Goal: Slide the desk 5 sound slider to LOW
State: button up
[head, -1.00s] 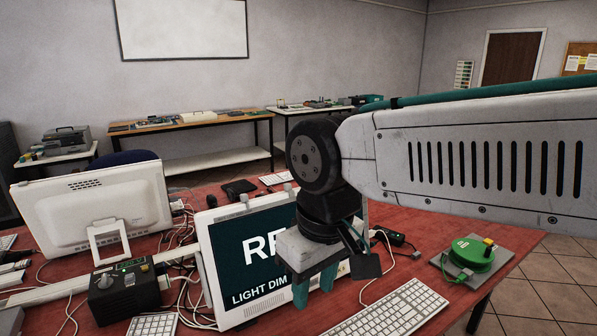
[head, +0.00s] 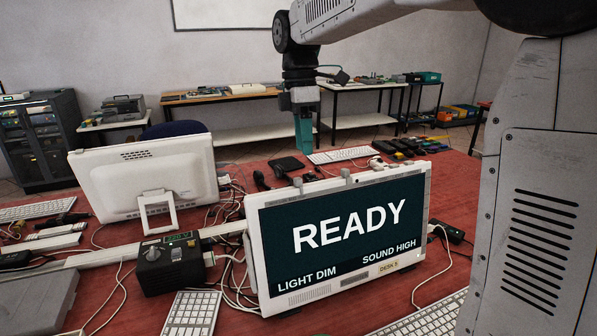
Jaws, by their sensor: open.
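The desk 5 monitor (head: 436,200) is white and stands tilted on the red desk, its "DESK 5" label (head: 388,267) at the lower right. Its screen (head: 345,245) reads READY, LIGHT DIM and SOUND HIGH. Two small grey tabs stand up at its top edge, a left tab (head: 297,185) and a right tab (head: 346,174); I cannot tell whether either is the sound slider. My gripper (head: 304,148) points down with teal fingers, open and empty, above and apparently behind the monitor. It touches nothing that I can see. The monitor's back is hidden.
Another white monitor (head: 140,180) stands at the left with its back to me. A black control box (head: 172,263) and tangled white cables lie between the monitors. A keyboard (head: 340,155) and dark items (head: 405,146) lie behind the desk 5 monitor. A keypad (head: 190,314) lies in front.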

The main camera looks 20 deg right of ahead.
aim_at(298, 178)
jog(key=f, duration=0.2)
jog(key=w+f+n, duration=0.1)
jog(key=f, duration=0.2)
jog(key=f+n, duration=0.1)
jog(key=f, duration=0.2)
jog(key=shift+w+a+f, duration=0.2)
jog(key=shift+w, duration=0.15)
grip_shut()
